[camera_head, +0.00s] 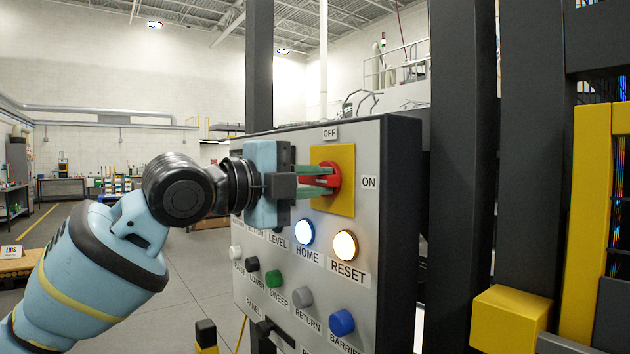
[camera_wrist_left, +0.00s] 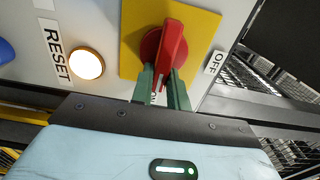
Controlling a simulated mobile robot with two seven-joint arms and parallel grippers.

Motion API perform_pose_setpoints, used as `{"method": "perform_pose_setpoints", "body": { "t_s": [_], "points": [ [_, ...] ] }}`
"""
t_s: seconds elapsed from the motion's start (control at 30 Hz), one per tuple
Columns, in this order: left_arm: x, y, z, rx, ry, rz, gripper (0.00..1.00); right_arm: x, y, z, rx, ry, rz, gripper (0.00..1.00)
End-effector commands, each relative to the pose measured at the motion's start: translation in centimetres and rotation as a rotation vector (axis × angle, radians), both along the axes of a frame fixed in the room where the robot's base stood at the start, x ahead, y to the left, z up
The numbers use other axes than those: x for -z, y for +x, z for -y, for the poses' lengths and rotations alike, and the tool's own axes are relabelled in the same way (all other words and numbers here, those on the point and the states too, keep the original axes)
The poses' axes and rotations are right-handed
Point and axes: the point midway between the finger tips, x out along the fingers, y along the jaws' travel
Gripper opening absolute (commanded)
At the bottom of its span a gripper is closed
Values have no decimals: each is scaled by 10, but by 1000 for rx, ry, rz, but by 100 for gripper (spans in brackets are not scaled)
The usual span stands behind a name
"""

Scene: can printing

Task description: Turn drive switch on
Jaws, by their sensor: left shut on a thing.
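The drive switch is a red rotary handle (camera_head: 334,181) on a yellow plate (camera_head: 345,203) at the upper right of the grey control panel. An OFF label (camera_head: 330,133) sits above the plate and an ON label (camera_head: 369,182) to its right. My left gripper (camera_head: 322,180) reaches in from the left, its green fingers shut on the handle. In the left wrist view the red handle (camera_wrist_left: 172,44) is between the two fingers (camera_wrist_left: 161,76), lying roughly along the line to the ON label, which the fingers partly hide. My right gripper is not in view.
The panel (camera_head: 385,290) holds a lit blue-white HOME button (camera_head: 305,232), a lit RESET button (camera_head: 345,245) and several coloured buttons below the switch. Dark posts and a yellow frame (camera_head: 585,210) stand at the right. Open floor (camera_head: 190,285) lies left of the panel.

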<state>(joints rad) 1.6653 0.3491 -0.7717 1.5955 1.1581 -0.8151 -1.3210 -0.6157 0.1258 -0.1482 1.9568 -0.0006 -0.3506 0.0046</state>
Motion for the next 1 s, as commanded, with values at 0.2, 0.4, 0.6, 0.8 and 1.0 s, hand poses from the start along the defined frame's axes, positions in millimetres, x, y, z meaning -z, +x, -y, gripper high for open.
{"method": "perform_pose_setpoints", "body": {
  "t_s": [0.2,0.4,0.6,0.8,1.0],
  "points": [
    [1,0,0,0,7,8,0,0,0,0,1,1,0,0],
    [1,0,0,0,7,8,0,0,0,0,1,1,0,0],
    [1,0,0,0,6,7,38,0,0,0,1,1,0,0],
    [0,0,0,0,6,6,38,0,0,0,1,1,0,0],
    [1,-5,-8,-1,4,6,38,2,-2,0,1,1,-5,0]
  ]
}}
